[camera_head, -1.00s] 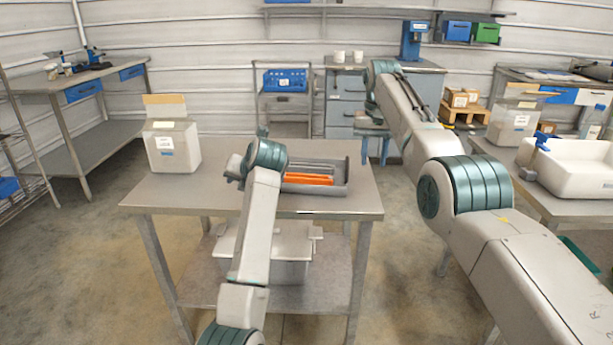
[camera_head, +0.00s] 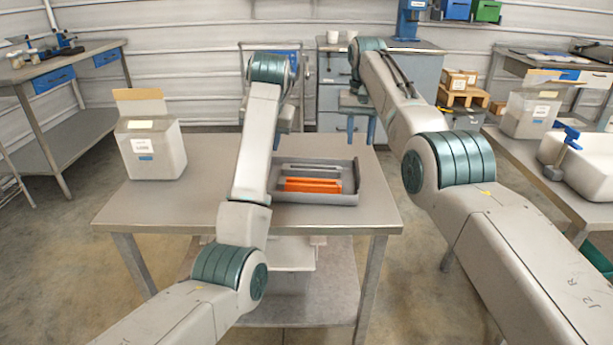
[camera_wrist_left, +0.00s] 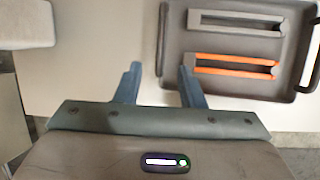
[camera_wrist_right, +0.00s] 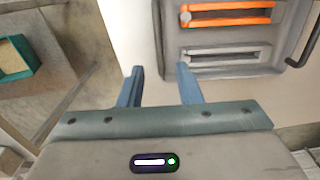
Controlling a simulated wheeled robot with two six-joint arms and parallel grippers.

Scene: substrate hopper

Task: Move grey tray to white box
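The grey tray (camera_head: 357,186) lies on the metal table (camera_head: 180,215), holding an orange piece (camera_head: 312,185) and a grey piece (camera_head: 318,168). My right gripper (camera_head: 358,132) is open and empty beyond the tray's far right side. In the right wrist view, a tray handle (camera_wrist_right: 158,40) lies ahead between its fingertips. My left gripper (camera_wrist_left: 159,70) is open and empty; its arm mostly hides it in the head view. In the left wrist view, the other handle (camera_wrist_left: 161,40) lies ahead between its fingertips. A white box (camera_head: 290,255) sits on the shelf below the tabletop, partly hidden.
A whitish container (camera_head: 155,158) with a raised cardboard flap stands at the table's left. A white basin (camera_head: 590,168) and another container (camera_head: 528,115) stand on the right bench. The tabletop's front left is clear. Floor separates the table from the right bench.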

